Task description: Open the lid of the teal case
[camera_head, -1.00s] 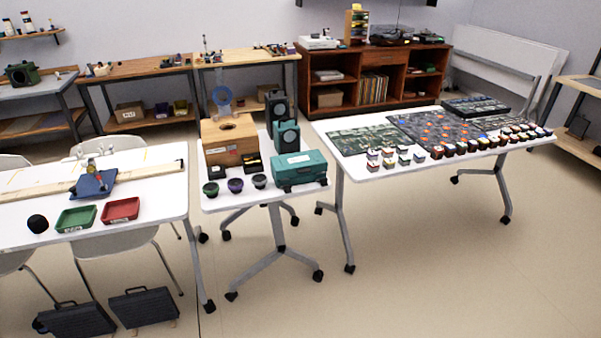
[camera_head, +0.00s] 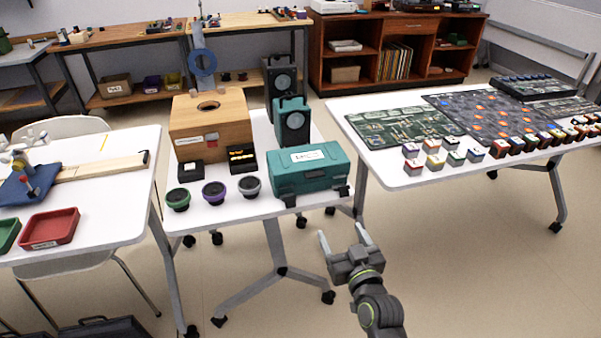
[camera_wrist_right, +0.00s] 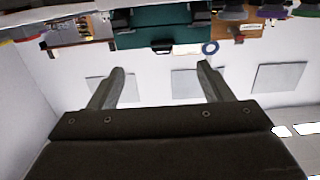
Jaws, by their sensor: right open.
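The teal case (camera_head: 309,171) sits with its lid shut at the front right of the small middle table (camera_head: 232,207). A white label is on its lid, and dark latches show at its front. My right gripper (camera_head: 346,235) is open and empty, in front of and below the case, apart from it. In the right wrist view the two fingers of my right gripper (camera_wrist_right: 161,78) stand apart, and the teal case (camera_wrist_right: 150,30) shows beyond them at the top. My left gripper is not in view.
Beside the case are three small round speaker drivers (camera_head: 214,192), two black boxes (camera_head: 241,158), a wooden box (camera_head: 207,130) and a teal speaker (camera_head: 293,122). A table with circuit boards (camera_head: 400,127) stands to the right, across a gap. A table with trays (camera_head: 50,229) stands left.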

